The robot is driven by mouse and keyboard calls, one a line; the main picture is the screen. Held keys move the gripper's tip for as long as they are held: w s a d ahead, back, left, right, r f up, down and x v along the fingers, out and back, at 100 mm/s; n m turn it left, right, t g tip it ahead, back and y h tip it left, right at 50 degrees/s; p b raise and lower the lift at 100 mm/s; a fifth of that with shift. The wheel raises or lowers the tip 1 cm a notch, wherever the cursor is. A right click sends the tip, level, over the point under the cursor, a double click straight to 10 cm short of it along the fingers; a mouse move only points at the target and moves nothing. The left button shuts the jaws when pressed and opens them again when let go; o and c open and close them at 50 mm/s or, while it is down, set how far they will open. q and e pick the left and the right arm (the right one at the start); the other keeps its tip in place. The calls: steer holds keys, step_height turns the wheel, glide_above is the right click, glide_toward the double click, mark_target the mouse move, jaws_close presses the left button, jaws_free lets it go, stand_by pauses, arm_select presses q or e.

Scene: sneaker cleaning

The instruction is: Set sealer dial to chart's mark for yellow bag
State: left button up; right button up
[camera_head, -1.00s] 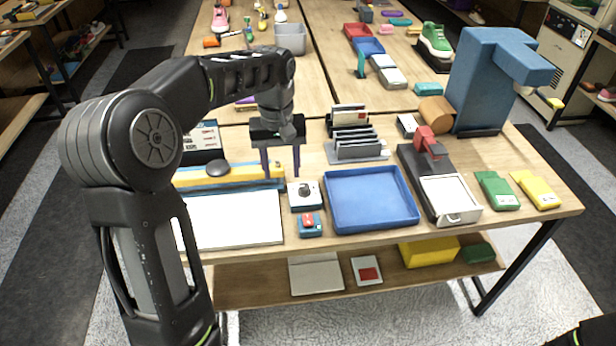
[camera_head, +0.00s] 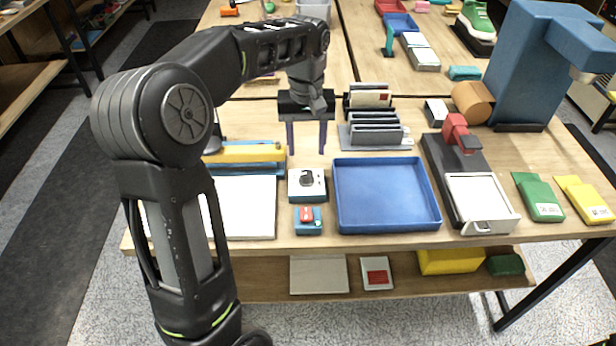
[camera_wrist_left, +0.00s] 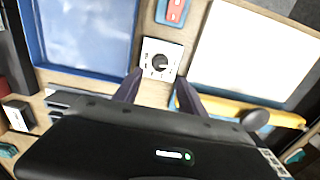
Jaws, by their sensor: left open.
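The dial box (camera_head: 307,184) is a small white-topped box with a round black knob, at the table front left of the blue tray. It also shows in the left wrist view, where the knob (camera_wrist_left: 160,62) lies just beyond the fingertips. My left gripper (camera_head: 306,150) points down, open and empty, above and just behind the dial box, fingers apart from the knob. The sealer's yellow and blue bar (camera_head: 245,155) and white plate (camera_head: 250,205) are partly hidden by my arm. A yellow bag (camera_head: 585,198) lies at the right. The chart's marks are not readable. My right gripper is out of view.
A small blue box with a red top (camera_head: 307,219) stands in front of the dial box. The blue tray (camera_head: 345,225) is close on the right, with a grey rack (camera_head: 375,133) behind it. A green bag (camera_head: 538,196) lies beside the yellow one.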

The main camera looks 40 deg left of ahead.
mark_target(307, 173)
arm_select(q)
steer(key=shift+f, duration=0.15)
step_height(307, 173, down, 8)
steer(key=shift+r+p, duration=0.15)
steer(key=shift+p, duration=0.2)
stand_by(0.4)
steer(key=shift+c, duration=0.6)
jaws_close()
